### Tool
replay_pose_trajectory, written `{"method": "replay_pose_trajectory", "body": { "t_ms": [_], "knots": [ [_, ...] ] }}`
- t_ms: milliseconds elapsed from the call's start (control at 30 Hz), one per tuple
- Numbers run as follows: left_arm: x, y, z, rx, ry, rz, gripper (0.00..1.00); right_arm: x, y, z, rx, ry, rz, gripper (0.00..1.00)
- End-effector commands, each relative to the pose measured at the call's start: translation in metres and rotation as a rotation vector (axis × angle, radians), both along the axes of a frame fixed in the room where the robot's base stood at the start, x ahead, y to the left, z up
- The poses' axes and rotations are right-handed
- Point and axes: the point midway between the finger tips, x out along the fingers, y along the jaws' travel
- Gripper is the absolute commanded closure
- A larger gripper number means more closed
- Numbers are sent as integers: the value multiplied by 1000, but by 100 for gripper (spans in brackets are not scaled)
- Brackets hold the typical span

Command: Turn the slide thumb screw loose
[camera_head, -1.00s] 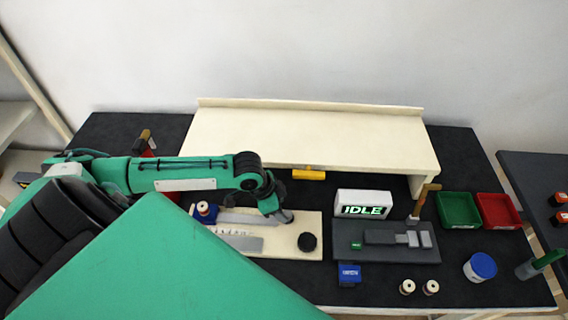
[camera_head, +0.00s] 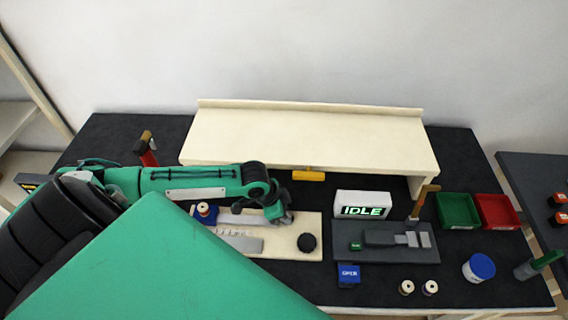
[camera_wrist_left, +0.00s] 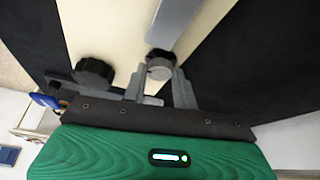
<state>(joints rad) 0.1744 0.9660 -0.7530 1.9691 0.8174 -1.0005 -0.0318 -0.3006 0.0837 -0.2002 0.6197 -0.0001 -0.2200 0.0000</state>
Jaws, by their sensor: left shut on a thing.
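The slide thumb screw (camera_wrist_left: 160,66) is a small round grey knob at the end of a grey metal slide bar (camera_wrist_left: 175,25) in the left wrist view. My left gripper (camera_wrist_left: 161,82) is shut on it, one finger on each side. In the head view my left gripper (camera_head: 279,219) is over the back right part of the cream base plate (camera_head: 285,250), and its fingers and the screw are largely hidden. A black knob (camera_head: 307,242) stands on the plate to the right; it also shows in the left wrist view (camera_wrist_left: 93,72), apart from the fingers. My right gripper is out of view.
A grey fixture (camera_head: 400,255) with a white IDLE display (camera_head: 362,204) stands to the right. A cream shelf (camera_head: 310,138) stands behind. Green (camera_head: 457,209) and red (camera_head: 496,210) bins are at the right. A blue block (camera_head: 348,275) and spools (camera_head: 430,287) lie in front.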

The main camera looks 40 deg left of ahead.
Motion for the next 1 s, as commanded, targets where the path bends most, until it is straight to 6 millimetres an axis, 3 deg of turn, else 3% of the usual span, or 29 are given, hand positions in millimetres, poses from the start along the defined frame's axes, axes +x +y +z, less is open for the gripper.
{"method": "replay_pose_trajectory", "body": {
  "t_ms": [367, 1000],
  "knots": [
    [-2, -2, 6, -2, 3, 145, 94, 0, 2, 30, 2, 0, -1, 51],
    [-4, -8, 6, -4, 5, 738, 94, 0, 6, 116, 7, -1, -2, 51]
  ]
}}
